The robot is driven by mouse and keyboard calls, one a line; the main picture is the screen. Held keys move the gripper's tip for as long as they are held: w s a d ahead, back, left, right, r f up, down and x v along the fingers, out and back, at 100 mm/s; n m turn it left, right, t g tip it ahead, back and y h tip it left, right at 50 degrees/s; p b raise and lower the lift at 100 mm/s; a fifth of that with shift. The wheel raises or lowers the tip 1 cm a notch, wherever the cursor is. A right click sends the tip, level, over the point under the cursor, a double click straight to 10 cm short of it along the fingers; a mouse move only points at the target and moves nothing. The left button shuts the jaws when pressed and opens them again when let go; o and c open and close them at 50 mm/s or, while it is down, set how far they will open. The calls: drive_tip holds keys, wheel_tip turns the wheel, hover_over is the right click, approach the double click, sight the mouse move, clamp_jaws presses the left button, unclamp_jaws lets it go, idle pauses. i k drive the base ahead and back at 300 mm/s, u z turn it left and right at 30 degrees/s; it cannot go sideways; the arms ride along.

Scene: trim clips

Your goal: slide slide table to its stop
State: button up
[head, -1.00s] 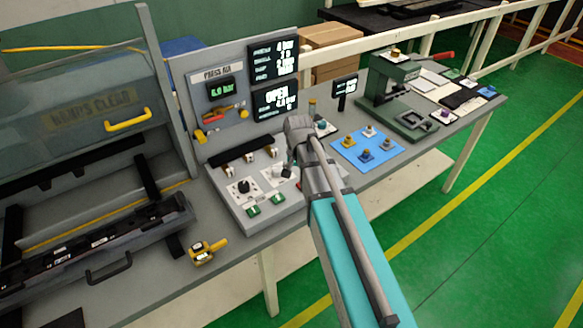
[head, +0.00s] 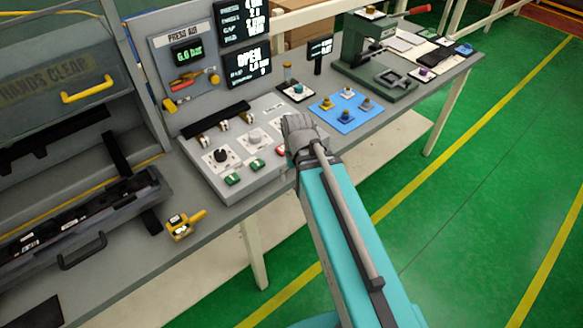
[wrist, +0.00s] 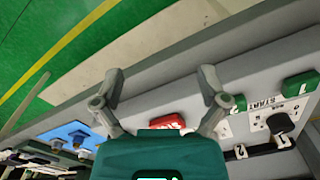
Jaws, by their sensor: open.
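The slide table (head: 140,190) appears to be the long dark carriage at the left, in front of the grey press with the "HANDS CLEAR" guard. A black bar handle (head: 82,250) sticks out from its front. My gripper shows in the wrist view (wrist: 162,76) with its two fingers spread and nothing between them. The slide table is not recognisable in the wrist view.
The panel carries knobs, green buttons and a red button (wrist: 167,121) close to my gripper. A yellow-handled device (head: 184,223) lies on the bench between panel and slide table. A blue mat (head: 351,118) with small parts and a green hand press (head: 370,60) stand right. The front floor is clear.

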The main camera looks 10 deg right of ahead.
sight(131, 205)
drive_tip(key=u, duration=1.8)
drive_tip(key=k, duration=0.4)
drive_tip(key=u, duration=0.1)
drive_tip(key=i, duration=0.35)
